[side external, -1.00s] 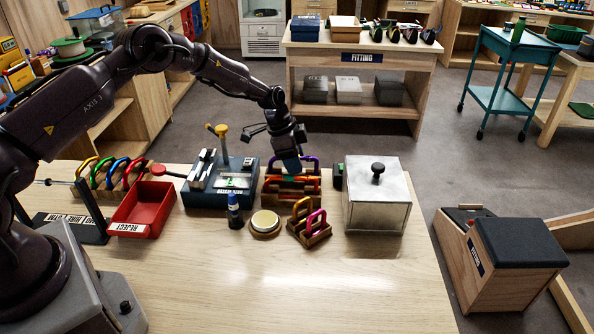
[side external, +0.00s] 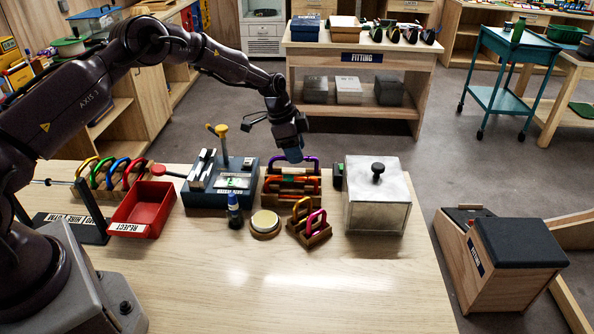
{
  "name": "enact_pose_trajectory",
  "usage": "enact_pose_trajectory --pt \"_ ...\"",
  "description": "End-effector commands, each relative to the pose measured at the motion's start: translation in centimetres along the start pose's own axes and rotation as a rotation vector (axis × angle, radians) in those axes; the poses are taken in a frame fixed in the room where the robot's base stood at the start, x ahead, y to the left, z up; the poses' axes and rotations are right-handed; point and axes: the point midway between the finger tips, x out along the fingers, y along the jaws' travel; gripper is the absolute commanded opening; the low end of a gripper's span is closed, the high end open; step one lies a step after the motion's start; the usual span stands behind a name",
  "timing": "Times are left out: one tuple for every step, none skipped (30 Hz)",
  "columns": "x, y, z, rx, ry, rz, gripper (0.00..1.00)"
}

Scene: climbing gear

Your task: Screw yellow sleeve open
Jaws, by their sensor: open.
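My gripper (side external: 293,158) is open above the wooden rack (side external: 290,201) that holds a purple carabiner (side external: 312,160) and an orange one. Its fingertips overlap the purple carabiner in this view, and I cannot tell whether they touch it. No yellow sleeve is clear at this size. A yellow carabiner (side external: 86,166) hangs in the row of coloured ones at the left. A yellow-topped post (side external: 221,130) stands on the blue fixture (side external: 205,199). A smaller wooden rack (side external: 318,238) in front holds an orange carabiner (side external: 301,207) and a pink one (side external: 315,221).
A red reject tray (side external: 140,210) lies left of the fixture. A small dark bottle (side external: 235,212) and a round cream-topped disc (side external: 265,223) stand in front. The table's front (side external: 290,290) is clear.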

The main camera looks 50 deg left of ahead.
Motion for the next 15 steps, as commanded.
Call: enact_pose_trajectory --pt "0.05 -0.10 0.04 0.000 -0.001 0.001 0.47" --pt "0.05 -0.16 0.05 0.000 -0.001 0.001 0.47" --pt "0.06 -0.24 0.05 0.000 -0.001 0.001 0.47" --pt "0.06 -0.30 0.05 0.000 -0.001 0.001 0.47" --pt "0.05 -0.37 0.05 0.000 -0.001 0.001 0.47" --pt "0.05 -0.45 0.05 0.000 -0.001 0.001 0.47" --pt "0.05 -0.50 0.05 0.000 -0.001 0.001 0.47" --pt "0.05 -0.56 0.05 0.000 -0.001 0.001 0.47" --pt "0.04 -0.64 0.05 0.000 -0.001 0.001 0.47" --pt "0.04 -0.71 0.04 0.000 -0.001 0.001 0.47" --pt "0.03 -0.78 0.04 0.000 0.000 0.000 0.47" --pt "0.02 -0.87 0.03 0.000 0.000 0.000 0.47" --pt "0.02 -0.93 0.03 0.000 0.000 0.000 0.47" --pt "0.02 -0.98 0.04 0.000 0.000 0.000 0.47" --pt "0.03 -0.97 0.05 0.000 -0.001 0.001 0.47"
